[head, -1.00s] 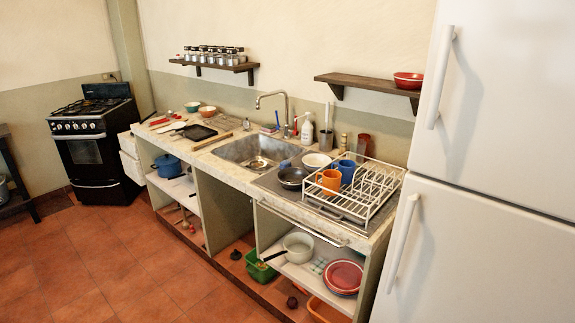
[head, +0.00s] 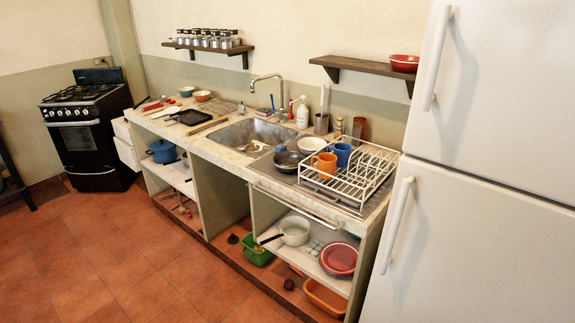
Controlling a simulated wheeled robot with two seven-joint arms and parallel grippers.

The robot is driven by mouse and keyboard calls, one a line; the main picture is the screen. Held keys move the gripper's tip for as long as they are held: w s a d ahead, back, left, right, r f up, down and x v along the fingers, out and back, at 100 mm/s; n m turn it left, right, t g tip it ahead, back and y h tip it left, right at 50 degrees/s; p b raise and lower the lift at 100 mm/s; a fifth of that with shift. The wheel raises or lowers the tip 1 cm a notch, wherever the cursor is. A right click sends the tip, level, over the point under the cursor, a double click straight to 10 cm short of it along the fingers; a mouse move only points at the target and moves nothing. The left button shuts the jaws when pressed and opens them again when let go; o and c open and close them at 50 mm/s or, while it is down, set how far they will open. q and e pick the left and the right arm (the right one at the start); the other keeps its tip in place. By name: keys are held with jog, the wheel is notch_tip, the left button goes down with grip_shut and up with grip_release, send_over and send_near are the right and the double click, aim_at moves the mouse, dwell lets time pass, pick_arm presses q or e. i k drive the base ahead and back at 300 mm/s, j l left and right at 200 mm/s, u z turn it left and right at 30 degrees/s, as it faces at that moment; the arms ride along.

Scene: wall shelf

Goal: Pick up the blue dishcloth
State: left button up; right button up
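No clear blue dishcloth can be made out. A small blue item (head: 281,149) lies at the right edge of the sink (head: 243,137), beside the dark bowl (head: 288,163); it is too small to tell whether it is a cloth. Another small bluish item (head: 263,112) lies behind the sink, near the faucet (head: 268,78). A pale checkered patch (head: 314,247) lies on the lower shelf between the white pot (head: 294,231) and the red plates (head: 338,259); I cannot tell what it is. Neither of my grippers is in view.
The white dish rack (head: 365,180) stands at the counter's right end with an orange mug (head: 325,165) and a blue mug (head: 342,154). The white fridge (head: 480,170) blocks the right side. Open tiled floor (head: 120,260) lies in front and left.

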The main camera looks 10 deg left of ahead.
aim_at(280, 149)
jog(key=z, duration=0.45)
jog(key=i+j+z, duration=0.25)
jog(key=j, duration=0.2)
jog(key=j+z, duration=0.2)
jog(key=j, duration=0.2)
jog(key=i+j+z, duration=0.25)
jog(key=j, duration=0.25)
jog(key=j+z, duration=0.25)
jog(key=j, duration=0.2)
jog(key=k, duration=0.05)
